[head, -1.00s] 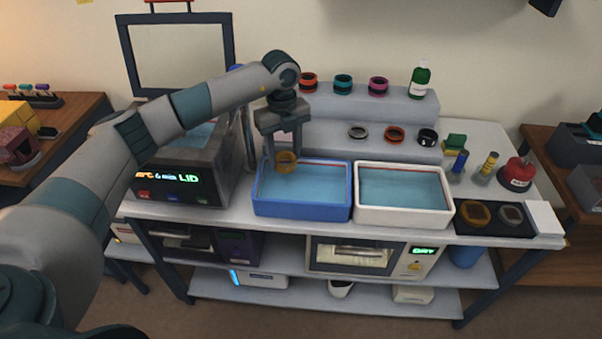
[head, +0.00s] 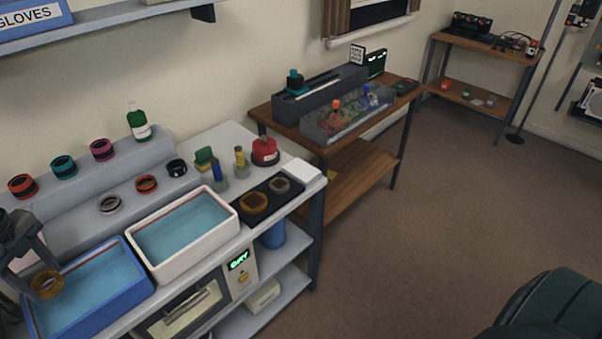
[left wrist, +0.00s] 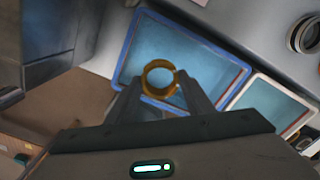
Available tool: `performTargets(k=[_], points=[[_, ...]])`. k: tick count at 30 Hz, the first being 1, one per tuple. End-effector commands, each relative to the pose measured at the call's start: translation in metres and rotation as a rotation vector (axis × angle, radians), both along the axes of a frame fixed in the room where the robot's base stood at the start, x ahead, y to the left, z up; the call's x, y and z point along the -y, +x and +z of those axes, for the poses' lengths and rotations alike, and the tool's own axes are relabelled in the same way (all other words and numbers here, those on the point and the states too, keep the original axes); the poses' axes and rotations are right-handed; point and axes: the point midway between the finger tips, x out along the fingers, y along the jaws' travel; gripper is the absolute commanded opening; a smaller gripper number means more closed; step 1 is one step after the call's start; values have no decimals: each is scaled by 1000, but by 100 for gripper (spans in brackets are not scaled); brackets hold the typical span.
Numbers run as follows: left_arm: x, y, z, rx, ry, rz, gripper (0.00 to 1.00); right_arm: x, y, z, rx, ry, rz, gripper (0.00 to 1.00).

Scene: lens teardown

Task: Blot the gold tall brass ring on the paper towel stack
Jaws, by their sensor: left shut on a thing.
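My left gripper (head: 43,273) is shut on a gold brass ring (head: 46,285) at the left edge of the head view. The ring is over the blue-rimmed tub (head: 144,283) of bluish liquid; I cannot tell its exact height. In the left wrist view the ring (left wrist: 159,78) sits between the fingertips (left wrist: 160,92), with the blue tub behind it. The paper towel stack (head: 308,172) appears as a flat white square pile at the bench's right end, apart from the gripper. My right gripper is not in view.
A white tub (head: 233,219) stands beside the blue one. A black mat (head: 268,213) holds another gold ring (head: 253,203) and a grey ring (head: 279,185) next to the towels. Small bottles and a red container (head: 265,151) stand behind the mat. Colored rings line the shelf steps.

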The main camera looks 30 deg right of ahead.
Motion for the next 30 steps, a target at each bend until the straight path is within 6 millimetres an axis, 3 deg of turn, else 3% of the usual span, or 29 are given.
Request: performTargets(k=[11,17,23,30], points=[[1,0,1,1,-1,-19,23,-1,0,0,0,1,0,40],[6,-3,6,2,1,-161,23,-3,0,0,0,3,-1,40],[19,-13,14,3,1,-485,23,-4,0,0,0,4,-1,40],[37,-32,26,2,2,-1005,23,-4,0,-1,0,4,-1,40]])
